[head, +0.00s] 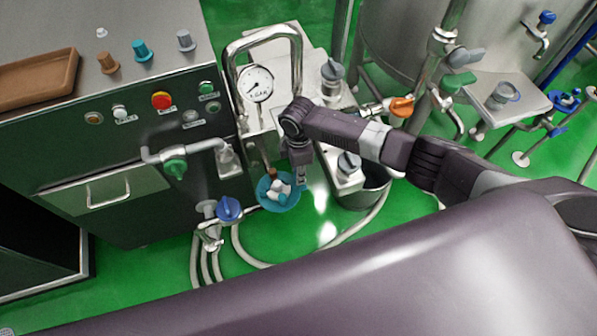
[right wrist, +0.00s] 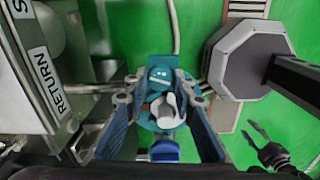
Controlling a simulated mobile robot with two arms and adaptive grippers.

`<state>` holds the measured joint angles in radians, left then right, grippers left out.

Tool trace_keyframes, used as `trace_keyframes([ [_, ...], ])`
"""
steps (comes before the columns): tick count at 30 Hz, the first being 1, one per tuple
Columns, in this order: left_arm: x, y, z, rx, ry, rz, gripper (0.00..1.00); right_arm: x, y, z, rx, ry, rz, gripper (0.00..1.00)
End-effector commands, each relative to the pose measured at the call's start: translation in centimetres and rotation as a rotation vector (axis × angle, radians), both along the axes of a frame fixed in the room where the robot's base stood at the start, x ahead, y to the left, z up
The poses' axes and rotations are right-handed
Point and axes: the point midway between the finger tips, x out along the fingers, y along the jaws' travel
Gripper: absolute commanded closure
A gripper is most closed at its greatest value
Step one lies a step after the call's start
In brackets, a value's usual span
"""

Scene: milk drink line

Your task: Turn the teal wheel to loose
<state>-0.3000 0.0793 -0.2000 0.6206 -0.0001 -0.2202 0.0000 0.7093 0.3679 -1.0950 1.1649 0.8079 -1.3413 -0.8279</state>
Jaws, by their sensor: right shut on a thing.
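The teal wheel (head: 265,192) sits low at the front of the machine in the head view, with a pale grey middle part. It also shows in the right wrist view (right wrist: 147,122), between the two fingers. My right gripper (head: 287,188) reaches down over it from the right. In the right wrist view its fingers (right wrist: 160,103) lie on both sides of the wheel, shut on it. The fingers and wrist hide part of the rim. My left gripper (right wrist: 251,131) shows small at the lower right of the right wrist view, its fingers apart and empty.
A pressure gauge (head: 256,83) and a bent steel pipe stand just behind the wheel. A blue-handled valve (head: 229,208) with hoses is to its left. A grey-knobbed valve (head: 348,163) is close on the right. Green floor (head: 140,275) is open at the front left.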

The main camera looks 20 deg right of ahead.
Motion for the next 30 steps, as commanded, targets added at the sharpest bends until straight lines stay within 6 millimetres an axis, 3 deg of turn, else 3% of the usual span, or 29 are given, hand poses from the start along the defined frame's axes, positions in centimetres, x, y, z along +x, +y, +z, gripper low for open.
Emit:
trace_keyframes([
  [18,0.0,0.0,-1.0,0.0,0.0,0.0,0.6,0.1,0.1,0.1,0.002,-0.004,0.574,1.0],
  [30,0.0,0.0,-1.5,0.0,0.0,0.0,0.6,0.1,0.1,0.1,0.003,-0.005,0.821,1.0],
])
